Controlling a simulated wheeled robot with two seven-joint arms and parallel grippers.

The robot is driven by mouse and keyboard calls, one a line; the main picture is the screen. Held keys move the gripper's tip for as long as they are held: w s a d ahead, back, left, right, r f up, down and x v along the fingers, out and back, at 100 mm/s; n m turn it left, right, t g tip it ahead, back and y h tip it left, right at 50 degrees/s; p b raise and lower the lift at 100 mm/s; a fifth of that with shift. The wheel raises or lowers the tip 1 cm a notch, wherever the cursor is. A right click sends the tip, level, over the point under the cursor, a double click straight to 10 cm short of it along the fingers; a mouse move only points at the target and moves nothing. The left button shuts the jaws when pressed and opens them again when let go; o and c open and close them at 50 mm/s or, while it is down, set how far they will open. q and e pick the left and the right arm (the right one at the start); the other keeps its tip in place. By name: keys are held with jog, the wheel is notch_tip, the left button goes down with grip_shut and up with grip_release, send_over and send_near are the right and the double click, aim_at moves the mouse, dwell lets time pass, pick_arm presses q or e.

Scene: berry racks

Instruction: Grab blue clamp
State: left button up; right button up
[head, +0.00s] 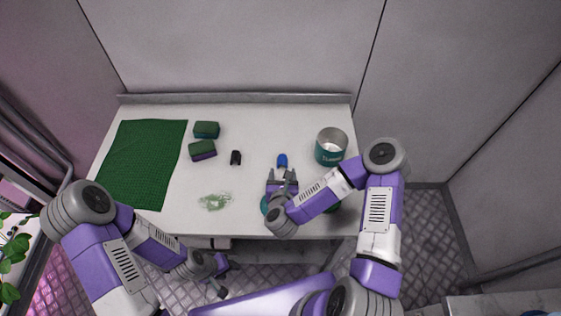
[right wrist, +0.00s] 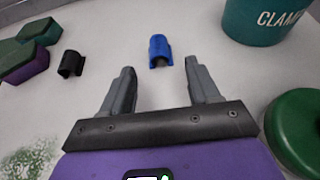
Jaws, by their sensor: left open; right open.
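The blue clamp (head: 282,160) lies on the white table, just beyond the fingertips of my right gripper (head: 282,173). In the right wrist view the blue clamp (right wrist: 160,51) sits ahead of the open, empty fingers of my right gripper (right wrist: 160,78), roughly midway between them and not touching either. My left gripper (head: 228,276) is low in front of the table's near edge, open, with nothing seen in it.
A black clamp (head: 236,157) lies left of the blue one. A teal bin (head: 330,153) marked for clamps stands right. A green smear (head: 215,202) is near the front. A round green object (right wrist: 297,125) sits right of my right gripper.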

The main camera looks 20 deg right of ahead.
aim_at(282, 162)
jog(key=b+x, duration=0.1)
jog(key=x, duration=0.6)
jog(key=shift+w, duration=0.35)
jog(key=c, duration=1.1)
